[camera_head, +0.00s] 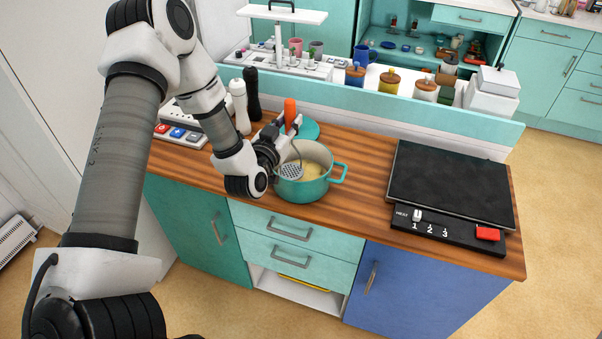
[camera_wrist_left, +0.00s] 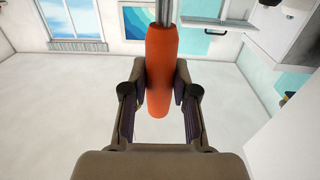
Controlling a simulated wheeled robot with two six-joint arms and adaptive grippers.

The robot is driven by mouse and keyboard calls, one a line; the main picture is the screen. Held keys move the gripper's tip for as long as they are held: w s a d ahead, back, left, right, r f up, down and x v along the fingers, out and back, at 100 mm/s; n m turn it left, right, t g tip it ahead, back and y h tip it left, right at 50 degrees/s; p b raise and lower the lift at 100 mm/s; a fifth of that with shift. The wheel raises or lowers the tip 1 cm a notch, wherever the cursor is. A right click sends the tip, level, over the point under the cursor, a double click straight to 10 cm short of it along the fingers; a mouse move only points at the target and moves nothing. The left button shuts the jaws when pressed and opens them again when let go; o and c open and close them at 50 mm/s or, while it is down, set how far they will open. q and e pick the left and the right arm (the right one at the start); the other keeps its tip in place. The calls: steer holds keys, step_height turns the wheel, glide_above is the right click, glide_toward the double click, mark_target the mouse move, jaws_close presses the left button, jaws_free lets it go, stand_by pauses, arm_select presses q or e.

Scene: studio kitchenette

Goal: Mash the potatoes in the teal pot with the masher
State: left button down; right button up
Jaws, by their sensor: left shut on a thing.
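The teal pot (camera_head: 303,187) stands on the wooden counter, with pale yellow potato (camera_head: 311,171) inside. My left gripper (camera_head: 285,127) is at the pot's back left, above the rim. It is shut on the orange handle of the masher (camera_head: 290,112), which also shows between the fingers in the left wrist view (camera_wrist_left: 161,70). The masher's perforated metal head (camera_head: 291,171) is inside the pot at its left side, by the potato. I cannot tell how firmly the head touches the potato. My right gripper is not in view.
A black hot plate (camera_head: 452,184) with a slider and red button is at the right of the counter. White and black mills (camera_head: 239,105) and a panel of coloured buttons (camera_head: 178,133) are at the left. The counter (camera_head: 365,195) between pot and hot plate is clear.

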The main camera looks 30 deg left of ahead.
arm_select(q)
steer(key=shift+f+b, duration=1.55)
steer(key=shift+f, duration=0.4)
step_height(320, 180, up, 3)
steer(key=shift+w+f+p, duration=0.1)
steer(key=shift+p, duration=1.1)
steer(key=shift+r, duration=0.4)
